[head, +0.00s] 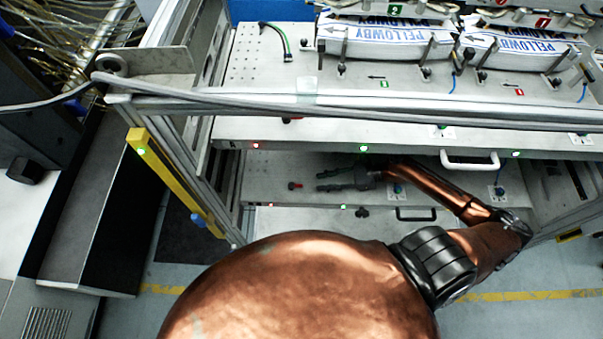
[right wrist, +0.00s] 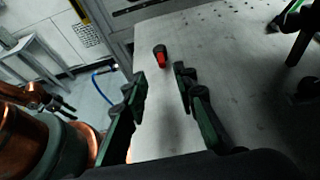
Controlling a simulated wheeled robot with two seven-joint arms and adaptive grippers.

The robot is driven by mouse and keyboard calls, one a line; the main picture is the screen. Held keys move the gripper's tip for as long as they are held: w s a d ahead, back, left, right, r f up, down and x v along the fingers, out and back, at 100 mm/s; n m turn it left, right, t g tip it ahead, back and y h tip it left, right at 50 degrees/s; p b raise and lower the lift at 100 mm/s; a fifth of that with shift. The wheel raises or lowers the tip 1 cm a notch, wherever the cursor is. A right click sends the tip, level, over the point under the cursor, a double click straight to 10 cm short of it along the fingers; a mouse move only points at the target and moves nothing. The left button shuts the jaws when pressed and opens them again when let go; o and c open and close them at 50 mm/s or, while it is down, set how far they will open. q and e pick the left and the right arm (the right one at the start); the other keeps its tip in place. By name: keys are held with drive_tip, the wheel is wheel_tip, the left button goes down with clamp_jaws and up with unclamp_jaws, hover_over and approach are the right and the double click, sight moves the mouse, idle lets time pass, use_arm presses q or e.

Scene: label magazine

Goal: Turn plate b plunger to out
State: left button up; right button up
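A small red plunger with a dark end (head: 295,185) stands at the left part of the lower grey plate (head: 262,172). It also shows in the right wrist view (right wrist: 160,57), just beyond my fingertips. I cannot read a letter on the plate. My right gripper (head: 318,181) reaches in under the upper shelf, to the right of the plunger. In the right wrist view its fingers (right wrist: 159,75) are apart with nothing between them. A copper arm end with dark finger-like parts (right wrist: 60,104) shows small at the left there, probably my left gripper; its fingers are unclear.
The upper shelf (head: 270,130) with a white handle (head: 470,160) lies above my right forearm. A dark handle (head: 415,214) is below. A yellow post (head: 165,175) stands left. A grey cable crosses in front of the upper shelf.

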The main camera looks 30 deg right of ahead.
sight(299, 185)
drive_tip(key=x, duration=0.5)
drive_tip(key=shift+w+a+f, duration=0.1)
drive_tip(key=shift+w+a, duration=0.1)
drive_tip(key=shift+x, duration=0.9)
clamp_jaws()
use_arm(q)
drive_tip(key=s, duration=0.3)
drive_tip(key=shift+s+a, duration=0.1)
drive_tip(key=shift+s, duration=0.3)
drive_tip(key=shift+w, duration=0.15)
